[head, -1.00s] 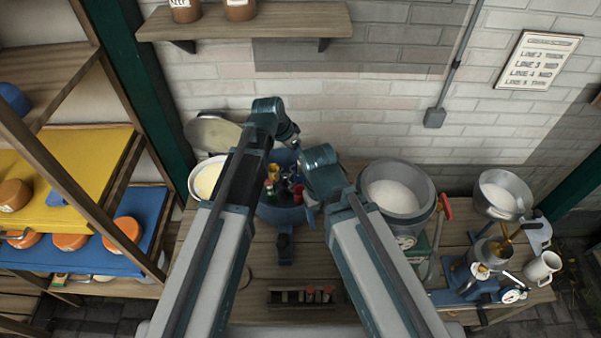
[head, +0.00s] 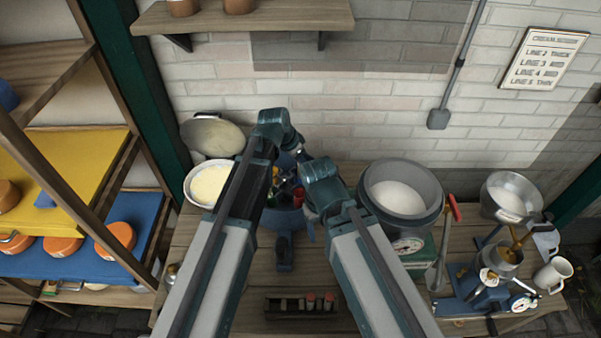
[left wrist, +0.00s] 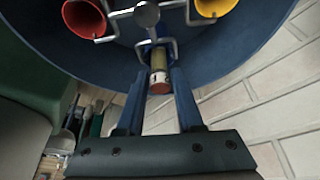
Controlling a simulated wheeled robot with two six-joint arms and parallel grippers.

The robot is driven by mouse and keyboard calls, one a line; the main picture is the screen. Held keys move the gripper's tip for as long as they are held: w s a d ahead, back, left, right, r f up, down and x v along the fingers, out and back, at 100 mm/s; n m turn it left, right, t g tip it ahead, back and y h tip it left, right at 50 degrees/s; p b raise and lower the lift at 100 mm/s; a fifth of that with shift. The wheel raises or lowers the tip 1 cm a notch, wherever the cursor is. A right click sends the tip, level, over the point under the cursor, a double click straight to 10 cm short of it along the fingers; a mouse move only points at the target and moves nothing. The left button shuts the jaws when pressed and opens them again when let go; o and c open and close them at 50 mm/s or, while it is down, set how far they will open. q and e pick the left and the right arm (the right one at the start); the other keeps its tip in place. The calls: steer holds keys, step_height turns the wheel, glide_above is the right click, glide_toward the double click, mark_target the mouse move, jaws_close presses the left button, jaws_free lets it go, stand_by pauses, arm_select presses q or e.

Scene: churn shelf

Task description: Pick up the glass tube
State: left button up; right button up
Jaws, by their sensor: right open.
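A small tube (left wrist: 159,80) with a red and white end hangs in the blue bowl-shaped drum (left wrist: 105,62) in the left wrist view. My left gripper (left wrist: 159,85) has its two fingers on either side of the tube, with a gap seen between them and it. In the head view the drum (head: 268,216) stands on the bench, with coloured cups inside, partly hidden by my arms. My right gripper (head: 309,210) is open at the drum's right side. My left gripper's fingers are hidden in the head view.
A wooden rack (head: 275,304) with several red-capped tubes lies in front of the drum. A white-filled pot (head: 210,184) stands left and a large grey pot (head: 436,205) right. A hand-cranked blue device (head: 480,292) stands further right. A brick wall is behind.

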arm_select(q)
jaws_close()
steer(key=shift+r, duration=0.2)
step_height(320, 180, up, 10)
steer(key=p, duration=1)
steer(key=shift+f, duration=0.1)
steer(key=shift+f, duration=0.1)
